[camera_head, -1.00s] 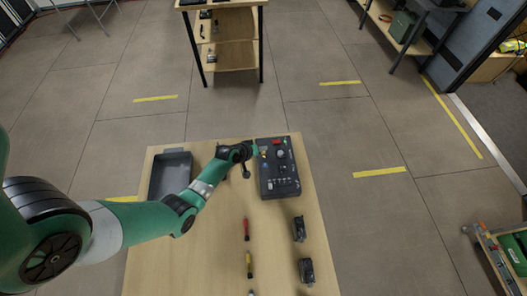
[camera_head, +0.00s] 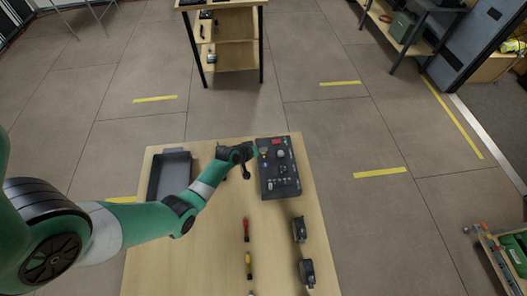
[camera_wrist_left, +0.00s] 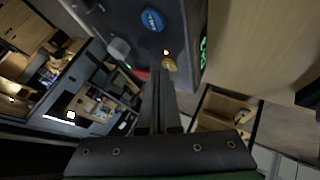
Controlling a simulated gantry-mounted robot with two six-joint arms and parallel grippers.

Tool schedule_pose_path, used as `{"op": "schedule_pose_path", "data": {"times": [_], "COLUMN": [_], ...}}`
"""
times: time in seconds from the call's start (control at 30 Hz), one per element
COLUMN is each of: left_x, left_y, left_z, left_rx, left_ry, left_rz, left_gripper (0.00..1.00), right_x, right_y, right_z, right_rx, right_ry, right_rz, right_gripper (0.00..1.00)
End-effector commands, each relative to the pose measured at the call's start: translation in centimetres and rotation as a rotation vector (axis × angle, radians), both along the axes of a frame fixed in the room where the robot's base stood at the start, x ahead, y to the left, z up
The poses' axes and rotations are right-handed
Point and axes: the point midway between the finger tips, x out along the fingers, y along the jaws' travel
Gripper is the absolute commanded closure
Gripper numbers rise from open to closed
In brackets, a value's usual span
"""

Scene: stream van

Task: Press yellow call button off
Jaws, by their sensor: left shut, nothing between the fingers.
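A dark control box (camera_head: 281,184) with several buttons and knobs lies at the back right of the wooden table. My left gripper (camera_head: 254,151) is at the box's upper left edge. In the left wrist view, my left gripper (camera_wrist_left: 159,78) is shut and empty, its fingertips close to the yellow button (camera_wrist_left: 169,65). I cannot tell whether they touch it. A small orange light (camera_wrist_left: 166,52) glows beside the yellow button. A blue button (camera_wrist_left: 152,19) sits farther along the same face. My right gripper is not in view.
A grey tray (camera_head: 156,178) lies at the table's back left. A red screwdriver (camera_head: 246,230), a yellow screwdriver (camera_head: 249,264) and two dark devices (camera_head: 299,229) lie nearer the front. The table's left front is clear beyond my arm.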

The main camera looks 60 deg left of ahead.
Motion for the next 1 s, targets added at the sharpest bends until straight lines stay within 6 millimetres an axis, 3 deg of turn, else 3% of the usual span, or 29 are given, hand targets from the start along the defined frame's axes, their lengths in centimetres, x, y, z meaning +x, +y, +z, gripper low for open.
{"op": "schedule_pose_path", "data": {"times": [0.33,0.57,0.87,1.0], "left_x": [0.0,0.0,0.0,0.0], "left_y": [0.0,0.0,0.0,0.0], "left_z": [-0.2,1.1,1.0,2.1], "left_rx": [0.0,0.0,0.0,0.0], "left_ry": [0.0,0.0,0.0,0.0], "left_rz": [0.0,0.0,0.0,0.0], "left_gripper": [1.0,1.0,1.0,1.0], "right_x": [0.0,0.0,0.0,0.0], "right_y": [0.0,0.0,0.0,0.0], "right_z": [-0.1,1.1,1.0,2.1], "right_rx": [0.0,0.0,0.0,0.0], "right_ry": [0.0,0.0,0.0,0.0], "right_rz": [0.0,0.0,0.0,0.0], "right_gripper": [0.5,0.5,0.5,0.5]}}
